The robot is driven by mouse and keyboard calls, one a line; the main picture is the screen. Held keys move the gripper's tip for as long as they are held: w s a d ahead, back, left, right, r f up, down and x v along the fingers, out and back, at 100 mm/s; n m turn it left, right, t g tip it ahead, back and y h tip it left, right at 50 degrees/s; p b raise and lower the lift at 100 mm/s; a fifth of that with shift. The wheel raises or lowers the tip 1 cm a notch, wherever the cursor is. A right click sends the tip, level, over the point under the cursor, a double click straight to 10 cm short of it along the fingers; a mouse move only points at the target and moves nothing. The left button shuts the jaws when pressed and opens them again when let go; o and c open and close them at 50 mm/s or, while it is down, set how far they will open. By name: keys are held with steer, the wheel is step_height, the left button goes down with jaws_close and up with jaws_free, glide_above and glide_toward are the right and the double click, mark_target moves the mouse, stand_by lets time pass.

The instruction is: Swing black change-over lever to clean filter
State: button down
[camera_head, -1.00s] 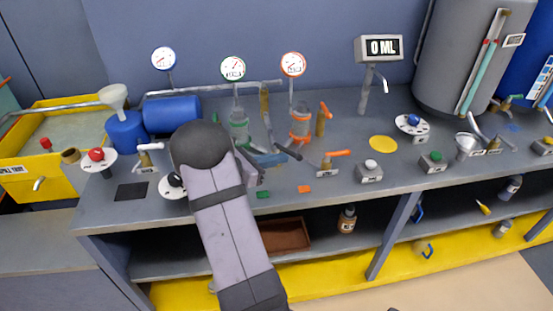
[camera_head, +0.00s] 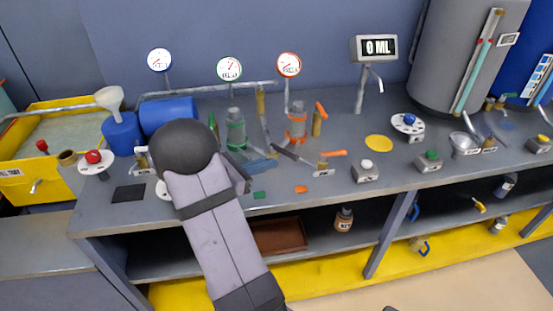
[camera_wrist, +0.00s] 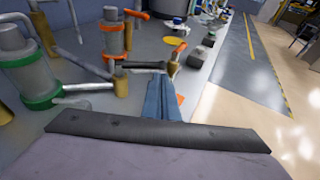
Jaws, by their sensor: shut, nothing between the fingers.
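The black change-over lever (camera_head: 291,153) sits between the green-banded filter (camera_head: 236,131) and the orange-banded filter (camera_head: 297,124). Its dark handle slants toward the front right. In the wrist view the lever (camera_wrist: 145,65) lies crosswise just beyond my fingertips. My gripper (camera_head: 272,162) has blue fingers, shut and empty, low over the bench to the left of the handle. It also shows in the wrist view (camera_wrist: 160,82). I cannot tell whether the fingertips touch the lever. The green-banded filter (camera_wrist: 30,68) and orange-banded filter (camera_wrist: 113,40) stand beyond the fingers in the wrist view.
An orange-handled valve (camera_head: 325,160) stands just right of the lever. Green (camera_head: 260,195) and orange (camera_head: 302,189) tags lie on the bench in front. A vertical brass pipe (camera_head: 261,106) rises behind the lever. A white-knobbed box (camera_head: 366,173) stands farther right.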

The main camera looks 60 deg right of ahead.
steer(key=a+r, duration=0.2)
steer(key=a, duration=0.5)
steer(key=shift+w+a+b, duration=0.3)
steer(key=shift+a+b, duration=0.1)
steer(key=shift+b, duration=0.05)
steer(key=shift+r, duration=0.1)
